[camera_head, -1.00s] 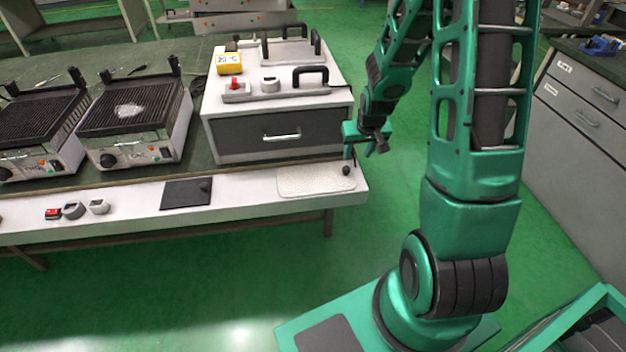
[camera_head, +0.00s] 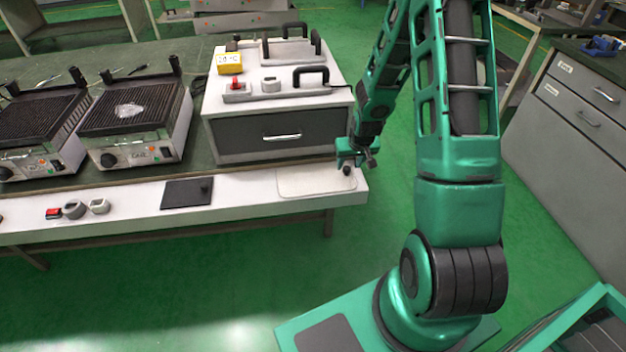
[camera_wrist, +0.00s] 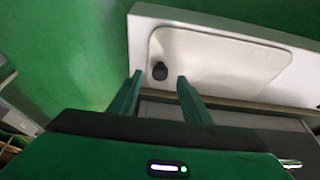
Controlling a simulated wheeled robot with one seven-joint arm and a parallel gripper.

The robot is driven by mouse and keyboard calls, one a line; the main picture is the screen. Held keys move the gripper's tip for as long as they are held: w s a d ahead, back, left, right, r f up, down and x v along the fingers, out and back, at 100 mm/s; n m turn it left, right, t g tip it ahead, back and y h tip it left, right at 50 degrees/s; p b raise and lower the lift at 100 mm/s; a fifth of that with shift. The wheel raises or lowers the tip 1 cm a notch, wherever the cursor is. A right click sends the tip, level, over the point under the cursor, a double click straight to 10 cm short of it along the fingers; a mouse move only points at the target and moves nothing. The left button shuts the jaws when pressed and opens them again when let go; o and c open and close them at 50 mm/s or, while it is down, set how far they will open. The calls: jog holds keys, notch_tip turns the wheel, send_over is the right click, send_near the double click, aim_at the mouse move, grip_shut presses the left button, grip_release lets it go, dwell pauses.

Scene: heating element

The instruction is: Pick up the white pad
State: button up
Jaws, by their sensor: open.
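The white pad (camera_head: 308,182) lies flat near the right end of the white front ledge.
A grey drawer box (camera_head: 280,132) stands close behind the white pad. Two grills (camera_head: 135,120) stand to the left. The floor right of the ledge is clear.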

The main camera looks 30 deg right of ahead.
aim_at(347, 168)
jog(key=shift+x, duration=1.7)
jog(key=shift+r, duration=0.1)
jog(key=shift+c, duration=0.2)
jog(key=shift+w, duration=0.1)
grip_shut()
jog(key=shift+r, duration=0.1)
